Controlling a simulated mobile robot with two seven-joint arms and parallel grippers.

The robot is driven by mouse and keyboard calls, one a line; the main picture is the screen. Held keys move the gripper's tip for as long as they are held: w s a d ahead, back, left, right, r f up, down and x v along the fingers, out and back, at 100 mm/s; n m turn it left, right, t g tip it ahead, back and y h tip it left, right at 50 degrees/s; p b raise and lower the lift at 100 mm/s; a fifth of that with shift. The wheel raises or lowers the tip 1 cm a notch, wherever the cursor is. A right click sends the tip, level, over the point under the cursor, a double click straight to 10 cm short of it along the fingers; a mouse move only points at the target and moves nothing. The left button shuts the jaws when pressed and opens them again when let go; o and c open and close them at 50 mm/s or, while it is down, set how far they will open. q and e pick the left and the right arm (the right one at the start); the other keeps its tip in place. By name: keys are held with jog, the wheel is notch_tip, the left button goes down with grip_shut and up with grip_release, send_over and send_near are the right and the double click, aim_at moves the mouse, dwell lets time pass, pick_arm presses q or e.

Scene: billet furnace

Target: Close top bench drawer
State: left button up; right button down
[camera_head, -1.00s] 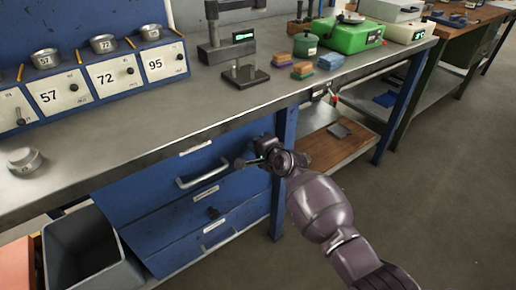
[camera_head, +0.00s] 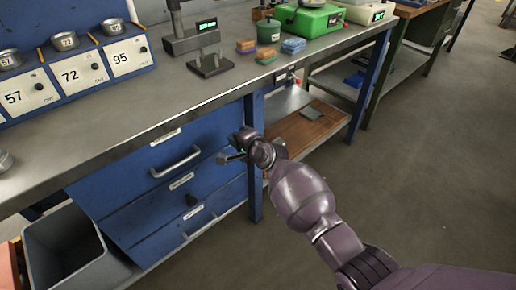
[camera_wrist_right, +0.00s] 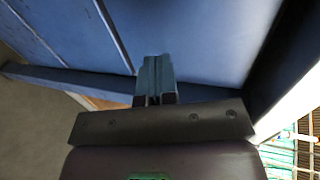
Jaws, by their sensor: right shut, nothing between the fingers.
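The top bench drawer (camera_head: 205,140) is a blue front with a silver bar handle (camera_head: 175,163), below the grey bench top in the head view. How far it stands out is hard to tell. My right gripper (camera_head: 229,156) is shut and empty, near the right part of the drawer front, right of the handle and close to the blue bench leg (camera_head: 256,195). Contact with the drawer cannot be made out. In the right wrist view the shut fingers (camera_wrist_right: 155,80) point at a blue panel (camera_wrist_right: 205,40). My left gripper is not in view.
Lower blue drawers (camera_head: 165,225) sit beneath. A grey bin (camera_head: 65,245) stands at lower left. The bench top (camera_head: 150,100) carries numbered boxes, a stand and a green case (camera_head: 308,20). A wooden shelf board (camera_head: 300,132) lies right of the leg. The floor at right is clear.

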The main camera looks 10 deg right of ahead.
jog(key=p+v, duration=0.2)
jog(key=v, duration=0.6)
jog(key=shift+s+r+p, duration=0.2)
jog(key=shift+s+p, duration=0.05)
jog(key=shift+p, duration=0.15)
